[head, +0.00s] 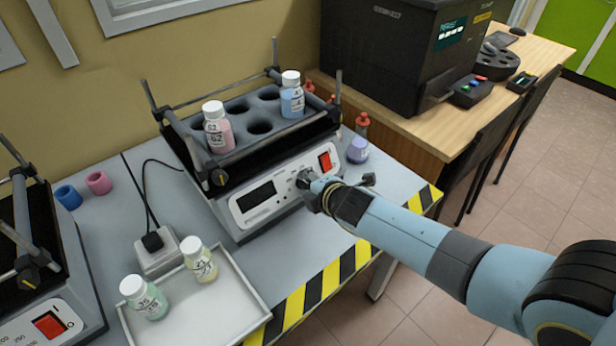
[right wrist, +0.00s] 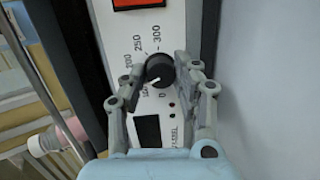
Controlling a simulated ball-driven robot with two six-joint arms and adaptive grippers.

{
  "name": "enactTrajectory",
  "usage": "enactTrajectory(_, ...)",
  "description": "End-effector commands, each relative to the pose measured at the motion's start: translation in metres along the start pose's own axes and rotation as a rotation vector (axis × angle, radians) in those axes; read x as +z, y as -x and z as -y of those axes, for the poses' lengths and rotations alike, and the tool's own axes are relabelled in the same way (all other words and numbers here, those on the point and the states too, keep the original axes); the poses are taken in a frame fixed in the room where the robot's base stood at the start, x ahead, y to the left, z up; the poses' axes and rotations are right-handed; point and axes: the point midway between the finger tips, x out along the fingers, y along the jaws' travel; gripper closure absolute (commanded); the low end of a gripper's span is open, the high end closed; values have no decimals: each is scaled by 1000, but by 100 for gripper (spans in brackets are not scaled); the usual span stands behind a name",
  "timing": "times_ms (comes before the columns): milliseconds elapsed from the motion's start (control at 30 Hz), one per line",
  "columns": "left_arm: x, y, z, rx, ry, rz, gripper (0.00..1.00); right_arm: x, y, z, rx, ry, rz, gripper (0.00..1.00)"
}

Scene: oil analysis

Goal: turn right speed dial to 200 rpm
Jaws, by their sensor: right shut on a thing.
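The right shaker's front panel (head: 262,202) faces me in the head view, with a dark display and a lit red switch. Its black speed dial (right wrist: 160,70) shows clearly in the right wrist view; the gripper mostly covers it in the head view. My right gripper (right wrist: 160,72) is shut on the dial, one finger on each side; in the head view it (head: 312,190) is at the panel's right half. The dial's white mark points down and left in the wrist view, near a partly hidden label that looks like 100. Labels 250 and 300 are readable. My left gripper is not in view.
The shaker's rack holds a pink-liquid bottle (head: 217,128) and a blue one (head: 291,95). A white tray (head: 222,312) with two bottles lies in front, left of the arm. Another shaker (head: 75,268) is at far left.

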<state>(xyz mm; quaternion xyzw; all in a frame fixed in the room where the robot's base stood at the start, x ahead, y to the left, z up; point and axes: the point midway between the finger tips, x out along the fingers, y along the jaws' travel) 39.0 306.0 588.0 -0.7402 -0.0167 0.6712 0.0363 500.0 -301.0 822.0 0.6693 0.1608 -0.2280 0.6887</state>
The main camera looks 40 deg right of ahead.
Motion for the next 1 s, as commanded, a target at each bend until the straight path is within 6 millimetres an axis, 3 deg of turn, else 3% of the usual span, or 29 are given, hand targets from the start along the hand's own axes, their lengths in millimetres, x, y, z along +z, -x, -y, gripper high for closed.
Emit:
enactTrajectory(500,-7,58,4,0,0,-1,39,2,2,-4,-83,-460,-30,100)
enactTrajectory(1000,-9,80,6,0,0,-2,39,3,1,-1,-124,-708,-47,100)
